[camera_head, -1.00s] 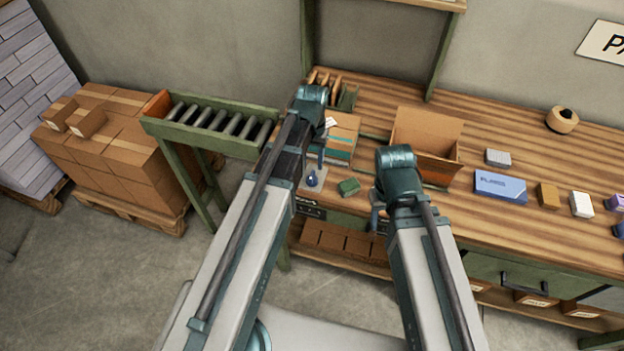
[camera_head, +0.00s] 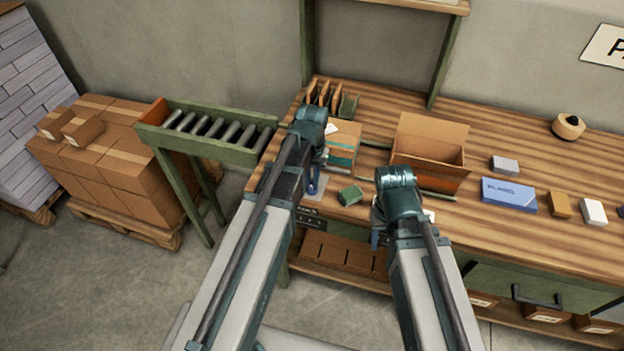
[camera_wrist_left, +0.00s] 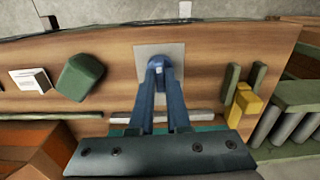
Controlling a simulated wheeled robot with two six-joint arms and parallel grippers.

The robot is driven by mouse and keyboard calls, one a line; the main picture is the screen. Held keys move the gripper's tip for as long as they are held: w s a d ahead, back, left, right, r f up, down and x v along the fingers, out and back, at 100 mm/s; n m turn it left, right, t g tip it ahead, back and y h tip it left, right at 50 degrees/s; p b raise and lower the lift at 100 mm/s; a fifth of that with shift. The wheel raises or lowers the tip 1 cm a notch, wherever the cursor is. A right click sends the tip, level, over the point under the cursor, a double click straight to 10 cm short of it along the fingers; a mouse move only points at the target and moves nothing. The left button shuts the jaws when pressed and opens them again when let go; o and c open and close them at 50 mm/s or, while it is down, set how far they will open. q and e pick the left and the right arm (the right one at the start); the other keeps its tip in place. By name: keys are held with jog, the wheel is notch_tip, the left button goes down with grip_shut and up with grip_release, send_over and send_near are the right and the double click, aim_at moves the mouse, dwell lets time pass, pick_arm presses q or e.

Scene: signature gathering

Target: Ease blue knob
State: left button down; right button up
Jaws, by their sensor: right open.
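A pale square plate (camera_wrist_left: 147,49) lies on the bench and also shows in the head view (camera_head: 322,186). The blue knob (camera_wrist_left: 158,63) is at the plate, mostly hidden by my left fingers. My left gripper (camera_wrist_left: 158,72) points down at the plate, with its blue fingertips close together at the knob. I cannot tell whether they are pressed on it. In the head view my left gripper (camera_head: 312,187) covers the knob. My right gripper (camera_head: 377,238) is open, over the bench's front edge, apart from the knob.
A green block (camera_head: 350,195) lies beside the plate; an open cardboard box (camera_head: 430,140) stands behind. A striped carton (camera_head: 343,148) is close behind my left gripper. A roller conveyor (camera_head: 212,132) stands at left. A blue box (camera_head: 509,194) and small packs lie at right.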

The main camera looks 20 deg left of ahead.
pick_arm(q)
jog(key=shift+n, duration=0.3)
jog(key=n, duration=0.3)
jog(key=shift+n, duration=0.3)
jog(key=n, duration=0.4)
jog(key=shift+n, duration=0.3)
jog(key=n, duration=0.4)
jog(key=shift+n, duration=2.3)
jog(key=c, duration=0.9)
grip_release()
